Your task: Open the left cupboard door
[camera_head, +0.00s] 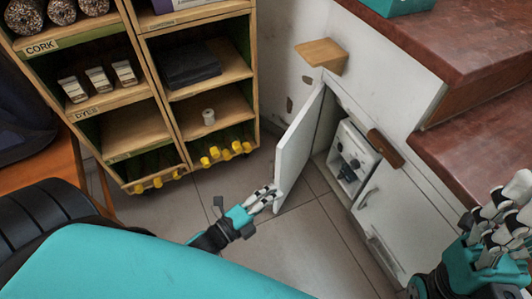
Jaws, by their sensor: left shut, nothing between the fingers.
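The left cupboard door (297,148) is a white panel under the stairs. It stands swung well out from the white cupboard front, with its opening visible behind it. My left gripper (266,196) is shut and empty, with its fingertips at the lower free edge of the door. I cannot tell whether they touch it. Inside the opening is a white unit (347,153) with dark fittings. My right gripper (507,205) is at the right edge, in front of the cupboard front and stairs; its finger state is unclear.
The closed right cupboard door (387,212) has a metal handle (369,196). A wooden shelf unit (135,126) with labelled goods and yellow-capped bottles stands left. Reddish-brown stair treads (470,150) overhang at right. A small wooden ledge (320,53) juts from the wall. Tiled floor (305,235) is clear in front.

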